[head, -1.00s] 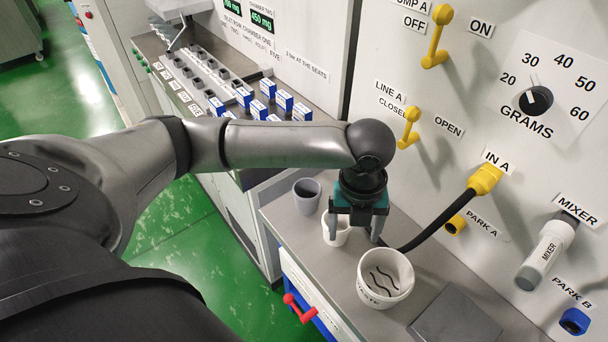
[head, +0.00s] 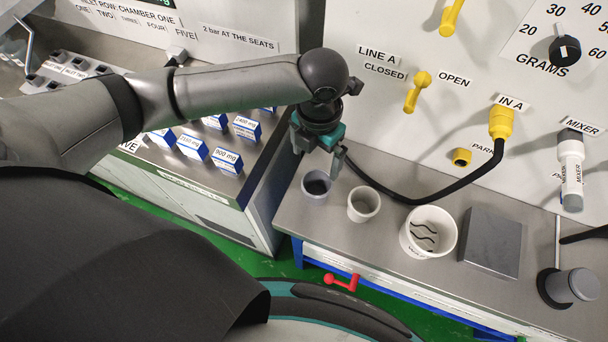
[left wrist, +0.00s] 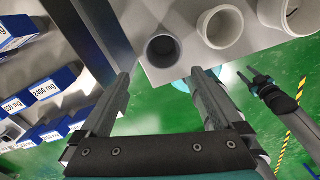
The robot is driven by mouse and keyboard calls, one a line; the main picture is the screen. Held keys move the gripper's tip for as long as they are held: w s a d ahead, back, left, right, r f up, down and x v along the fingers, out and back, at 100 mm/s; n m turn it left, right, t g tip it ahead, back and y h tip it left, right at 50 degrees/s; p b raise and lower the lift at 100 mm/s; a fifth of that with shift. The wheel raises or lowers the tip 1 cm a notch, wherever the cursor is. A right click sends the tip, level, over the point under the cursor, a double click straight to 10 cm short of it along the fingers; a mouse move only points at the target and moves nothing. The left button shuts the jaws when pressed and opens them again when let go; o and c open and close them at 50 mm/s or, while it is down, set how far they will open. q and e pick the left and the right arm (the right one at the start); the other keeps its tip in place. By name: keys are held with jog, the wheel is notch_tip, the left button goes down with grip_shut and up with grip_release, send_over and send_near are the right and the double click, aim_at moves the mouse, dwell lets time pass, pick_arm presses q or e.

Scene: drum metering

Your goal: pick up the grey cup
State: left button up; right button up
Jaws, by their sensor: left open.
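The grey cup (head: 317,186) stands upright at the left end of the steel bench, with a dark inside. My left gripper (head: 318,158) is open and empty, pointing down just above and behind the cup in the head view. In the left wrist view the grey cup (left wrist: 163,50) lies just past the open left fingertips (left wrist: 161,77), centred between them, and neither finger appears to touch it. A dark gripper-like end (left wrist: 257,80), seemingly of my right arm, shows small at the right of that view; its jaws are unclear.
A white cup (head: 363,204) stands close right of the grey cup, then a white waste tub (head: 428,233) and a grey block (head: 491,242). A black hose (head: 410,198) runs behind them. Blue-and-white boxes (head: 193,147) stand on the lower left counter.

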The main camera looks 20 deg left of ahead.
pick_arm(q)
jog(key=b, duration=0.2)
send_near(316, 189)
jog(key=shift+s+d+f, duration=0.1)
jog(key=shift+s+f, duration=0.5)
jog(key=shift+s, duration=0.15)
notch_tip(316, 189, down, 5)
jog(key=shift+w+d, duration=0.1)
jog(key=shift+d, duration=0.05)
jog(key=shift+f, duration=0.4)
pick_arm(e)
jog(key=shift+s+d+f, duration=0.1)
jog(key=shift+d+f, duration=0.1)
jog(key=shift+f, duration=1.05)
pick_arm(q)
jog(key=c, duration=1.2)
pick_arm(e)
jog(key=shift+d, duration=0.25)
pick_arm(q)
jog(key=shift+r, duration=0.15)
